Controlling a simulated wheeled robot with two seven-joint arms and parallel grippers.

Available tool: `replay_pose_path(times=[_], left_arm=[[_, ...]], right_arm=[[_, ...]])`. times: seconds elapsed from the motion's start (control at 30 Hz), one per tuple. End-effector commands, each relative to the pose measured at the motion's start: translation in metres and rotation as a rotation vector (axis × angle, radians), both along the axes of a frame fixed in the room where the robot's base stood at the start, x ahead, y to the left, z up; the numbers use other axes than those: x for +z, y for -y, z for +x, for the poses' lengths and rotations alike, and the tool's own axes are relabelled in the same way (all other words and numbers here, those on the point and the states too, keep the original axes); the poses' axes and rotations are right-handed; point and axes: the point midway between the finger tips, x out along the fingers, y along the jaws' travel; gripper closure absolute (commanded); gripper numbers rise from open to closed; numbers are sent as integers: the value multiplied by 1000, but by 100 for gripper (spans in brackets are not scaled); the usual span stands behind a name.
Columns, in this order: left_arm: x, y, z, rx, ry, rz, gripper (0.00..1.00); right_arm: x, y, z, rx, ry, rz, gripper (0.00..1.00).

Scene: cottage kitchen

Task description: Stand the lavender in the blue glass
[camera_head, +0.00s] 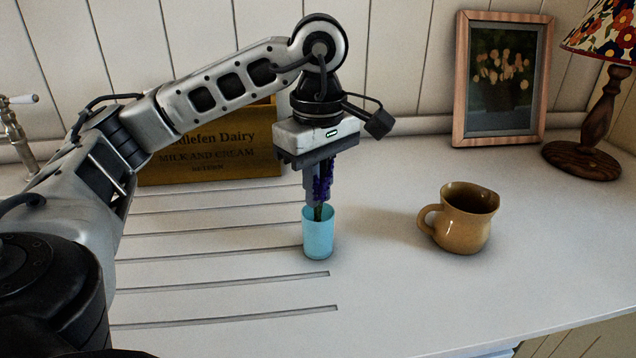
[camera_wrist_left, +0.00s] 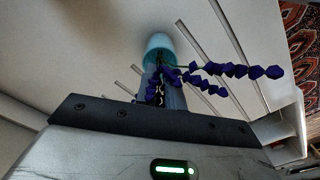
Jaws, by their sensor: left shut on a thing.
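The blue glass (camera_head: 318,238) stands upright on the white counter, left of the brown jug. My left gripper (camera_head: 318,197) points down just above its rim and is shut on the lavender (camera_head: 324,180). The purple flower heads show beside the fingers, and the lower stems reach down into the mouth of the glass. In the left wrist view the blue glass (camera_wrist_left: 160,46) is beyond the fingertips, and the lavender (camera_wrist_left: 215,75) spreads out to the right. Whether the stems touch the bottom is hidden. My right gripper is not in view.
A brown jug (camera_head: 466,218) stands to the right of the glass. A wooden dairy crate (camera_head: 220,150) is behind my left arm. A framed picture (camera_head: 502,80) and a lamp (camera_head: 590,130) stand at the back right. The counter's front right is clear.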

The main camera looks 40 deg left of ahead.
Motion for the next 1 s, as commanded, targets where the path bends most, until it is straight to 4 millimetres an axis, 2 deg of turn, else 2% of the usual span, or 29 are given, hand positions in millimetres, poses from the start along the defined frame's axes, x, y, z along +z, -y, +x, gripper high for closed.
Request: replay_pose_path(times=[0.37, 0.4, 0.5, 0.83, 1.0], left_arm=[[-3, 0, 0, 0, 1, 0, 100], [-3, 0, 0, 0, 1, 0, 87], [-3, 0, 0, 0, 1, 0, 65], [1, 0, 0, 0, 2, 0, 65], [26, 0, 1, 1, 5, -1, 65]], right_arm=[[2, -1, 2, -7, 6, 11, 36], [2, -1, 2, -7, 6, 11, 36], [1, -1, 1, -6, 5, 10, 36], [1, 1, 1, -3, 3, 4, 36], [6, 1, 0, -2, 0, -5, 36]])
